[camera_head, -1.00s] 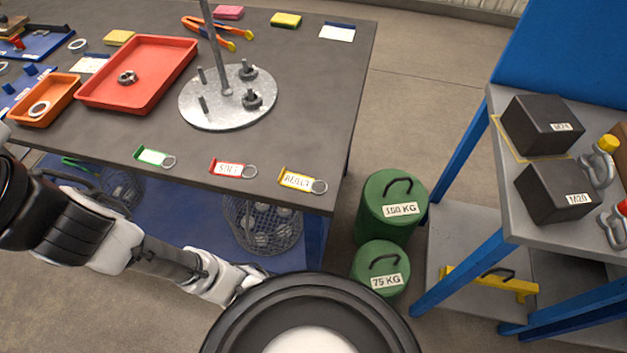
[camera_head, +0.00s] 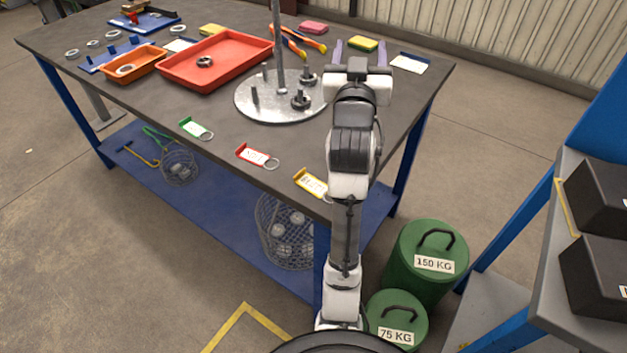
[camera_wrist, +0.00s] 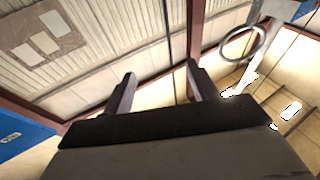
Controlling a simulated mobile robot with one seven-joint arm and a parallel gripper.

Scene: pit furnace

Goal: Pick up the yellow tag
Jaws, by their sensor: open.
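The yellow tag (camera_head: 309,182) lies at the front edge of the dark table, in the head view. It has a white label, and its ring end is partly hidden behind my arm. My gripper (camera_head: 361,45) is raised above the table's right part, beyond the tag, with its two fingers apart and nothing between them. In the wrist view my gripper (camera_wrist: 160,85) is also empty, facing the wall and roof. A red tag (camera_head: 257,156) and a green tag (camera_head: 195,129) lie to the left of the yellow one along the same edge.
A round metal plate (camera_head: 262,104) with an upright rod stands left of my arm. A red tray (camera_head: 215,77) and an orange tray (camera_head: 133,78) lie farther left. Green weights (camera_head: 425,290) stand on the floor right of the table. A grey-topped bench (camera_head: 548,250) is at right.

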